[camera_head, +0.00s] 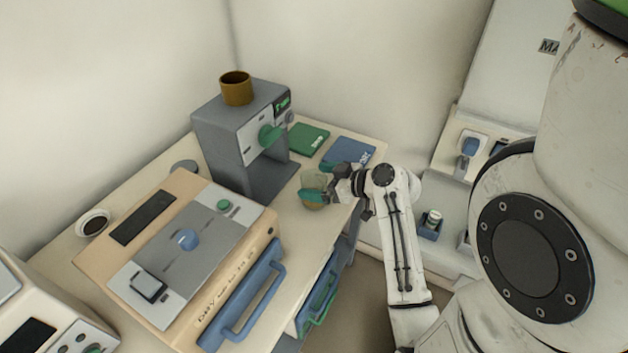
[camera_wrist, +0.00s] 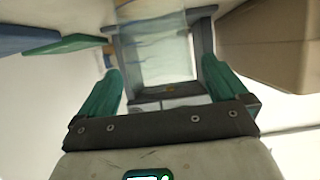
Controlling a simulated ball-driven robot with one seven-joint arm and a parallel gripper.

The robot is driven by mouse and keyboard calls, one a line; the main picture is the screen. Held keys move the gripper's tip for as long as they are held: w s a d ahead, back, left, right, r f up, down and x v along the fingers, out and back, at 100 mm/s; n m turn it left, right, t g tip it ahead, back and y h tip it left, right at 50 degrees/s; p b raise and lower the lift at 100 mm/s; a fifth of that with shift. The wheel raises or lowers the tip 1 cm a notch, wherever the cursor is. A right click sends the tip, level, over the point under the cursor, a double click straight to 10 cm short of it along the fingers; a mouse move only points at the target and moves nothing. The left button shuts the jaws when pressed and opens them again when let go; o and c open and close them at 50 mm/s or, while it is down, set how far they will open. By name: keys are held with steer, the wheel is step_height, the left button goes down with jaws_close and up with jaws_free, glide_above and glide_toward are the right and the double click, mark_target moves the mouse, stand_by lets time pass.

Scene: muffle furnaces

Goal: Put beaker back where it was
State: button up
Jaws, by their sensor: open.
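The beaker (camera_head: 316,181) is a clear, slightly greenish glass near the front edge of the table, right of the grey machine. It appears upright on the table top, though its base is partly hidden by a finger. My gripper (camera_head: 320,183) is open, with its green fingers on either side of the beaker. In the wrist view, the see-through beaker (camera_wrist: 163,52) lies ahead, between the spread fingers of my gripper (camera_wrist: 164,84). I cannot tell whether either finger touches the glass.
A grey machine (camera_head: 222,140) with a brown cup (camera_head: 236,88) on top stands behind. A beige furnace (camera_head: 112,262) with a blue handle is at the front left. Green (camera_head: 308,138) and blue (camera_head: 350,150) books lie beyond my gripper. A white cup (camera_head: 94,222) is far left.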

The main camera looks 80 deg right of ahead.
steer(key=v, duration=1)
steer(key=shift+s+b, duration=0.2)
steer(key=shift+b, duration=0.2)
